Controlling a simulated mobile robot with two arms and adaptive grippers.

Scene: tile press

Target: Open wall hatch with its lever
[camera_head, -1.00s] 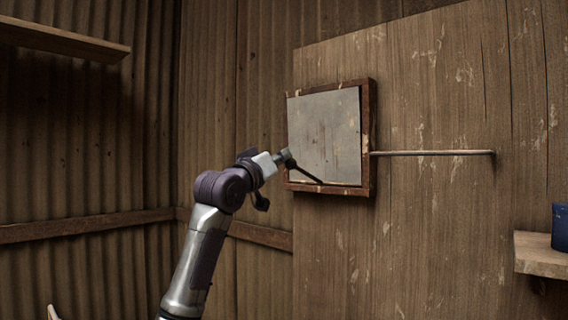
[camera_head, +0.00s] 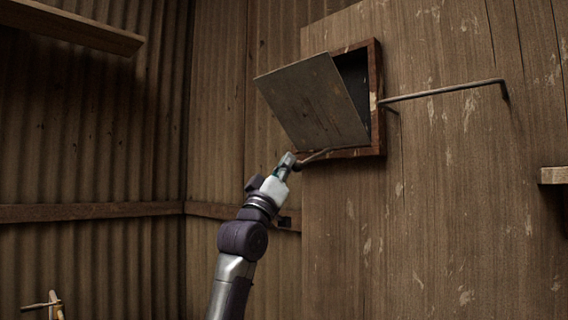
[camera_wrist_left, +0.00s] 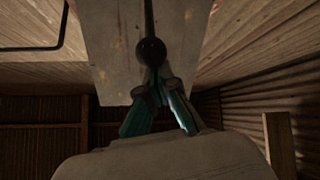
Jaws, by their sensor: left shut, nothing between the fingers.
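The wall hatch's grey panel (camera_head: 312,102) is tilted out at the top from its brown wooden frame (camera_head: 376,90), with its lower edge at the frame's bottom. A dark gap shows behind it. A thin dark lever (camera_head: 318,156) runs from the hatch's lower edge toward my left gripper (camera_head: 289,160). In the left wrist view the lever's round black knob (camera_wrist_left: 150,51) sits just past the fingertips of my left gripper (camera_wrist_left: 160,82), in front of the panel (camera_wrist_left: 112,60). The gripper is shut and empty; whether it touches the knob I cannot tell. My right gripper is out of view.
A thin metal bar (camera_head: 445,92) stands out from the plank wall right of the hatch. A wooden shelf (camera_head: 75,27) is at upper left, and another shelf edge (camera_head: 553,175) at the right. Free air lies left of the panel.

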